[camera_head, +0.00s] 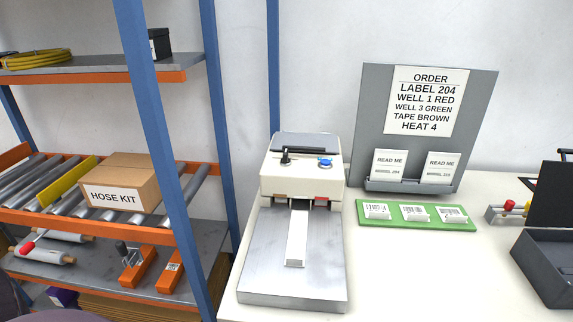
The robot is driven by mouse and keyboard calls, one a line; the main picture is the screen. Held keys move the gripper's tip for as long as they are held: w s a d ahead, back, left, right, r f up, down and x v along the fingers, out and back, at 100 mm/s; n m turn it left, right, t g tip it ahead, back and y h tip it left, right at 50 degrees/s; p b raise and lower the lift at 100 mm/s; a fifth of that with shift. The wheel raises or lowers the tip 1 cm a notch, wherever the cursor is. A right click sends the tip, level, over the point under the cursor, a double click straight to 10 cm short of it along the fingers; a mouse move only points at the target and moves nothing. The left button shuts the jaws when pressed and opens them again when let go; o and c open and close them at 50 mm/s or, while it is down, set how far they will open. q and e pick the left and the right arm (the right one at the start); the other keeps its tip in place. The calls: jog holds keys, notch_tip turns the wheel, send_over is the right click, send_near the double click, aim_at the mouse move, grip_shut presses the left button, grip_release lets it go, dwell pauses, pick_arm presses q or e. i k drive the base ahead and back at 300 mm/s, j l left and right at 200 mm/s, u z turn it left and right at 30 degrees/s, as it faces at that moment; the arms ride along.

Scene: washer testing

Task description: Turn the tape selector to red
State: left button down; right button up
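A cream-coloured tape machine (303,180) with a metal bed (262,270) stands on the white table. A small black knob (286,157), which looks like the selector, sits on its top left. A blue knob or button (325,162) sits on its top right. A pale strip (297,235) runs down the bed from the front opening. Small reddish patches show beside the opening; which colour the selector points to is too small to tell. Neither of my grippers is in view.
A grey board holds an order sheet (425,100) reading "TAPE BROWN". A green tray (417,216) with labels lies right of the machine. A dark bin (547,262) stands at far right. A blue-post shelf (208,150) with a hose kit box (122,183) stands left. The front table is clear.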

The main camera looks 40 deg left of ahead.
aim_at(285, 160)
jog(key=k+j+u, duration=0.1)
jog(key=j, duration=0.55)
jog(key=k+j+u, duration=0.1)
jog(key=j, duration=0.55)
